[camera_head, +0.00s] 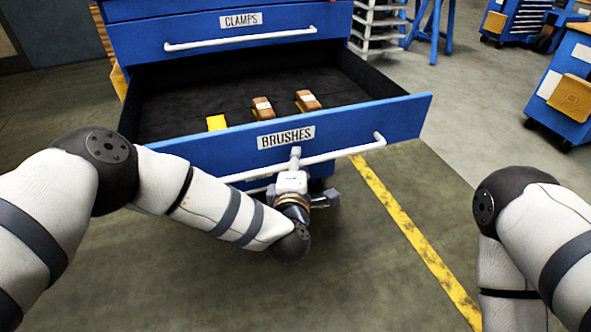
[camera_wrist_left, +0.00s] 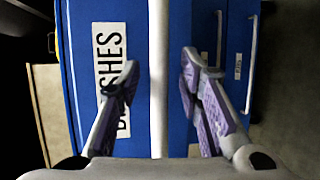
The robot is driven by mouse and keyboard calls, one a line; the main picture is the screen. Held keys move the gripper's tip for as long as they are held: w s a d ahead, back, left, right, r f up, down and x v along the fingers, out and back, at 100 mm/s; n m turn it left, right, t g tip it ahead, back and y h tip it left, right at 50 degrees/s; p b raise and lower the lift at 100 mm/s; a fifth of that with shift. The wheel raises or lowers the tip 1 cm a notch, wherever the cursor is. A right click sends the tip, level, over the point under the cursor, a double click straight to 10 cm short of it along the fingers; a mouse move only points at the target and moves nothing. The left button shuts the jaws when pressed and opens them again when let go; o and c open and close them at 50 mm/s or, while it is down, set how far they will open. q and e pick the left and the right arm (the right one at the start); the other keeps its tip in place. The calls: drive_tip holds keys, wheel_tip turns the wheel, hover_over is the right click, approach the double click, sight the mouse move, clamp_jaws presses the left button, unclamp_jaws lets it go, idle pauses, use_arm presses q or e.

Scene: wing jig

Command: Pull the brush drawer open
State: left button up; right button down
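The brush drawer (camera_head: 215,158), blue with a "BRUSHES" label (camera_head: 286,137), is pulled well out of its cabinet in the head view. Its white bar handle (camera_head: 340,153) runs along the front. My left gripper (camera_head: 295,158) is at the handle's middle, below the label. In the left wrist view, the fingers of my left gripper (camera_wrist_left: 158,76) are spread on either side of the handle (camera_wrist_left: 157,125), with visible gaps between them and the bar. My right gripper is out of view; only part of that arm shows at the right.
Two wooden brushes (camera_head: 262,108) (camera_head: 307,101) and a yellow item (camera_head: 216,123) lie in the drawer. The clamps drawer (camera_head: 230,32) above is shut. A yellow floor stripe (camera_head: 415,240) crosses clear floor at the right. Another blue cabinet (camera_head: 565,88) stands at the far right.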

use_arm(q)
drive_tip(key=s+r, duration=0.2)
drive_tip(key=s, duration=0.9)
drive_tip(key=shift+a, duration=0.3)
